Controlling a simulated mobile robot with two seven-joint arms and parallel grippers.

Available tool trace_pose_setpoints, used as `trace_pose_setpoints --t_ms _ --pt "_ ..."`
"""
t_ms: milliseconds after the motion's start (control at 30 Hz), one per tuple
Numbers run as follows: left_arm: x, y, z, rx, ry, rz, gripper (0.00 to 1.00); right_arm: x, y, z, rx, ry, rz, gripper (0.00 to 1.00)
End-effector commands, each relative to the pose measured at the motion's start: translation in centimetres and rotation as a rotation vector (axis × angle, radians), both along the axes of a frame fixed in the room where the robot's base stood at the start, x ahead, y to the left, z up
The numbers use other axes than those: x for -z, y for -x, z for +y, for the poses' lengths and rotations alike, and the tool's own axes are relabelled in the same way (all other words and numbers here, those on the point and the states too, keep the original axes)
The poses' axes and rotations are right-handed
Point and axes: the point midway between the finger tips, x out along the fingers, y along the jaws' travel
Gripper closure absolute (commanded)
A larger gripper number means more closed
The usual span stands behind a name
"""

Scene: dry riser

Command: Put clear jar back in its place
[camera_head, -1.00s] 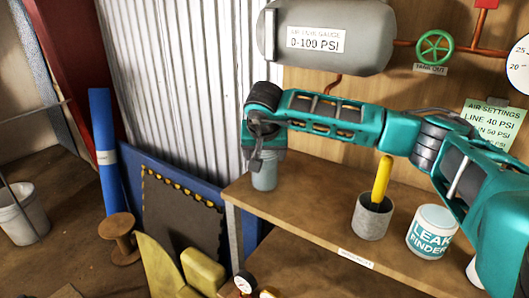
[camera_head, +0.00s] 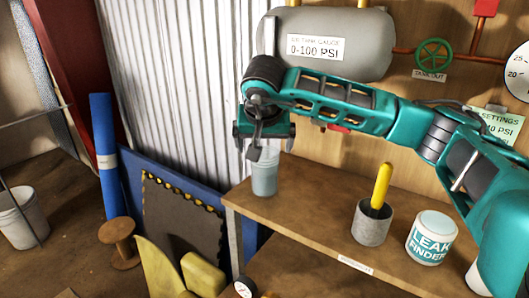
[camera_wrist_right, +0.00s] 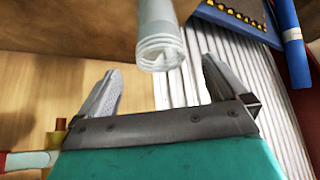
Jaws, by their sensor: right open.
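The clear jar (camera_head: 264,174) stands upright on the left end of the wooden shelf (camera_head: 310,215) in the head view. In the right wrist view the jar (camera_wrist_right: 160,40) shows beyond the fingertips, between their lines. My right gripper (camera_wrist_right: 158,82) is open and empty, with its two fingers apart on either side. In the head view the right gripper (camera_head: 262,150) is just above the jar, and the wrist partly hides it. No contact with the jar shows. My left gripper is not in view.
A grey cup with a yellow handle (camera_head: 372,222) and a white Leak Finder tub (camera_head: 431,238) stand farther right on the shelf. A grey tank (camera_head: 340,50) hangs above. Shelf room is free between jar and cup. A wooden spool (camera_head: 118,240) is at lower left.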

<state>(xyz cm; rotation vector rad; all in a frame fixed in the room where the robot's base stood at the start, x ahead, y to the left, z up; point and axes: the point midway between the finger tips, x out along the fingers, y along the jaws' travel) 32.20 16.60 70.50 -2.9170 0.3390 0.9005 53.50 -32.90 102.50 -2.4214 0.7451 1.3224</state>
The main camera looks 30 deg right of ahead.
Motion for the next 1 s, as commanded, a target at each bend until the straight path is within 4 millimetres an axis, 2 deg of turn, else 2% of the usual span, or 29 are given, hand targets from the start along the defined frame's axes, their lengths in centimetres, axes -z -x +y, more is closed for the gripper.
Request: trace_pose_setpoints --t_ms 33,100,300,467,567,667,700,767,800,900,1000 --pt "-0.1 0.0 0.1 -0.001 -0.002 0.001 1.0 -1.1 0.4 0.3 -0.002 0.0 -0.004 0.0" --pt "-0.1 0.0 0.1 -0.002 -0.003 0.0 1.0 -2.1 1.0 0.7 0.0 -0.001 -0.003 0.0" --pt "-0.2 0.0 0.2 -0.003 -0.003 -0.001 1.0 -3.7 1.9 1.3 0.0 0.0 0.0 0.0" --pt "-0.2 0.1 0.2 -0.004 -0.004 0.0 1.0 -3.8 2.1 1.6 -0.001 -0.006 0.002 0.0" --pt "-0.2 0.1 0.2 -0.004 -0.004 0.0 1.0 -2.1 2.2 3.5 -0.022 -0.078 0.024 0.0" --pt "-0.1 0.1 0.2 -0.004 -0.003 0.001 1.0 1.4 3.0 8.2 -0.053 -0.273 0.086 0.0" --pt "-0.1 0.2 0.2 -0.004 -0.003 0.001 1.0 3.0 3.7 10.9 -0.058 -0.386 0.127 0.0" --pt "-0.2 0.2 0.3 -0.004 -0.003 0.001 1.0 5.2 5.2 15.2 -0.048 -0.579 0.202 0.0" --pt "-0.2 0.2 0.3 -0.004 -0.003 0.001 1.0 6.2 6.4 18.0 -0.027 -0.716 0.262 0.0" --pt "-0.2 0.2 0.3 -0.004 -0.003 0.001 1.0 7.2 9.6 24.5 0.075 -1.055 0.434 0.0" --pt "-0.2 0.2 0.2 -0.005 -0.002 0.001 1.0 6.5 12.5 29.5 0.251 -1.39 0.644 0.0"
